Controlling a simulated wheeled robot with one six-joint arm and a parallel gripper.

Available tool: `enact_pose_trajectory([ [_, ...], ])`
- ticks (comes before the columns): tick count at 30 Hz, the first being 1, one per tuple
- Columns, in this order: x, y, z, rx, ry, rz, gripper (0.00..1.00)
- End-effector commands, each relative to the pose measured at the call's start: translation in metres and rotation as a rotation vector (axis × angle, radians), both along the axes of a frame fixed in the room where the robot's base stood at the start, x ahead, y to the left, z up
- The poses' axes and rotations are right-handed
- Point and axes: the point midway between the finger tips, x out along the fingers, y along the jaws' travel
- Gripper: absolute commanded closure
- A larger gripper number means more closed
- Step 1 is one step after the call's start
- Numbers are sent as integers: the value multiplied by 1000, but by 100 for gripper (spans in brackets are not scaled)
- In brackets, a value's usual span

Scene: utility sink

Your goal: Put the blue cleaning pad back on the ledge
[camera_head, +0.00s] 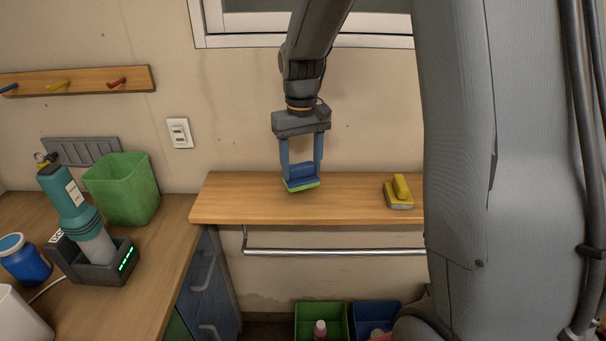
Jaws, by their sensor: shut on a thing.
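The blue cleaning pad (301,180) has a blue top and a green underside. My gripper (301,170) points down and is shut on the pad, with one blue finger on each side of it. The pad is at the wooden ledge (245,198), left of its middle as seen here, and looks slightly tilted. I cannot tell whether its underside touches the ledge or hangs just above it. A yellow pad (398,194) with a grey underside sits on the ledge to the right.
A metal rail (335,252) runs below the ledge. A green bin (122,190), a teal bottle (72,205) in a dark dock and a blue jar (24,262) stand on the left counter. Green (321,309) and blue (374,310) crates are below. My arm hides the ledge's right part.

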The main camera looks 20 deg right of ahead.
Motion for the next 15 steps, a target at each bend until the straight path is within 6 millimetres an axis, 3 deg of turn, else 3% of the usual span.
enact_pose_trajectory([
  [6, -1, 1, -28, 0, 3, 2, 80],
  [15, -1, 2, -33, 0, 1, 3, 80],
])
